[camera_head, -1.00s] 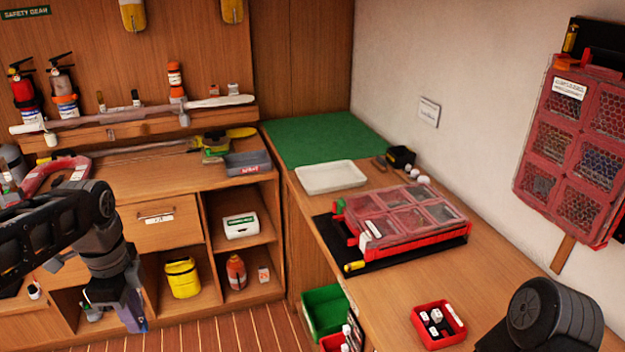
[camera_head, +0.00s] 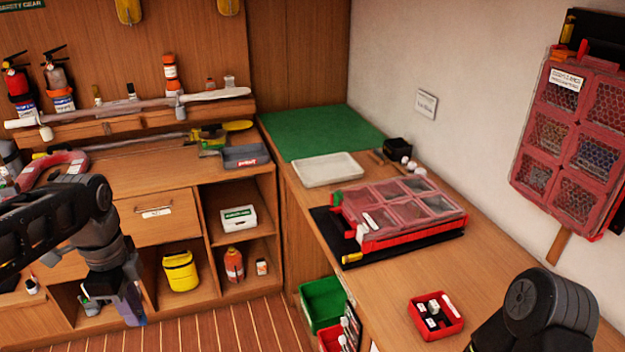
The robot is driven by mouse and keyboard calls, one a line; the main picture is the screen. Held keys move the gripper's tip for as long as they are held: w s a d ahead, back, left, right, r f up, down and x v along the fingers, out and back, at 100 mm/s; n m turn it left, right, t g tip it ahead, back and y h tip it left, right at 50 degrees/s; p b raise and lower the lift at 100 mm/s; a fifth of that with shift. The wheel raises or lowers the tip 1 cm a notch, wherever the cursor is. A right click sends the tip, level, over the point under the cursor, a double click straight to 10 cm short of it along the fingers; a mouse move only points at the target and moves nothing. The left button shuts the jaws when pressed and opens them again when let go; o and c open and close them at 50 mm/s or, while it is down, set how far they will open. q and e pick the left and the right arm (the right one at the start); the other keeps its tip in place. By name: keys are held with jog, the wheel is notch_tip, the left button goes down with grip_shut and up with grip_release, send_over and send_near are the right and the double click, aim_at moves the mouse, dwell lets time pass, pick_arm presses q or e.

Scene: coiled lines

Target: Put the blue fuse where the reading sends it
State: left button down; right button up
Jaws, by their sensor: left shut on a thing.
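My left gripper (camera_head: 120,305) hangs at the lower left, in front of the open lower shelves of the cabinet. It is shut, and a small bluish patch shows at its tips; the held thing is mostly hidden, and I cannot make out for certain that it is the blue fuse. My right gripper is out of view; only part of my right arm shows at the lower right. A red case with clear-lidded compartments (camera_head: 372,240) lies on the right counter.
A red tray (camera_head: 456,327) with small white and dark pieces sits at the counter's front. A white tray (camera_head: 327,181) and green mat (camera_head: 318,116) lie farther back. A red mesh-fronted cabinet (camera_head: 526,150) hangs on the right wall. A green bin (camera_head: 322,317) stands below the counter edge.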

pick_arm(q)
jog(key=w+d+f+n, duration=0.3)
jog(key=d+f+n, duration=0.4)
jog(key=f, duration=0.5)
jog(key=w+d+f+n, duration=0.4)
jog(key=d+f+n, duration=0.4)
jog(key=f, duration=0.5)
jog(key=shift+w+d+n, duration=0.15)
jog(key=shift+w+n, duration=0.05)
jog(key=shift+n, duration=0.1)
jog(key=shift+w, duration=0.15)
